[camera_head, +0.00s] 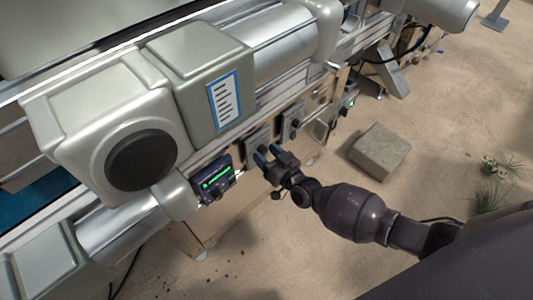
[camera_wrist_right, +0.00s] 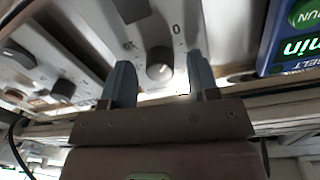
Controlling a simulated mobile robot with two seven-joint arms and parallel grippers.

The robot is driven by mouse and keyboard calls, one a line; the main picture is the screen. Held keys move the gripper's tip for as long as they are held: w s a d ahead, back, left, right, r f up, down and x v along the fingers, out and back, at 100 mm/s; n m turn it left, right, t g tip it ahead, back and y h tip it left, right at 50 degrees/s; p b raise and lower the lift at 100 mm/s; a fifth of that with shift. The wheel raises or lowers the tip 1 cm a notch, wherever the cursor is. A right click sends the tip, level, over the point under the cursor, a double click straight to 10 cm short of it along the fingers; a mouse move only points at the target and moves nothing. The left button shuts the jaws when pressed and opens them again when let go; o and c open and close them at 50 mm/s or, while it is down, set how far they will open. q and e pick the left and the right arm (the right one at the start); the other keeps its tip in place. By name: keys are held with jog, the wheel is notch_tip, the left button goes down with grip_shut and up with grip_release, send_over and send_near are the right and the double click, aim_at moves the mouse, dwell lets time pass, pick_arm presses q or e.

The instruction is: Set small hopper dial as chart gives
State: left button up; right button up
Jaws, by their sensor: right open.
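My right gripper (camera_head: 268,154) is open at a grey control plate (camera_head: 256,139) on the machine's front. In the right wrist view a round grey dial (camera_wrist_right: 159,64) with printed marks around it, one reading 0, sits between the open fingers (camera_wrist_right: 160,76). I cannot tell whether the fingers touch it. Its exact setting is unclear. A white chart with a blue border (camera_head: 224,100) is on the grey housing above; its lines are too small to read. I cannot tell from the lettering which hopper this dial serves. My left gripper is out of view.
A blue display box (camera_head: 214,181) with green readout is left of the gripper; it also shows in the right wrist view (camera_wrist_right: 295,45). Another control plate (camera_head: 293,122) is to the right. A stone block (camera_head: 380,151) lies on the open floor.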

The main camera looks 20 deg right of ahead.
jog(key=shift+c, duration=0.5)
jog(key=c, duration=0.8)
jog(key=shift+m, duration=0.4)
jog(key=m+b, duration=0.1)
jog(key=m, duration=0.3)
jog(key=shift+f+m, duration=0.1)
jog(key=shift+m, duration=0.2)
jog(key=shift+m+b, duration=0.6)
jog(key=shift+m, duration=1.9)
jog(key=shift+g, duration=0.3)
jog(key=o, duration=0.9)
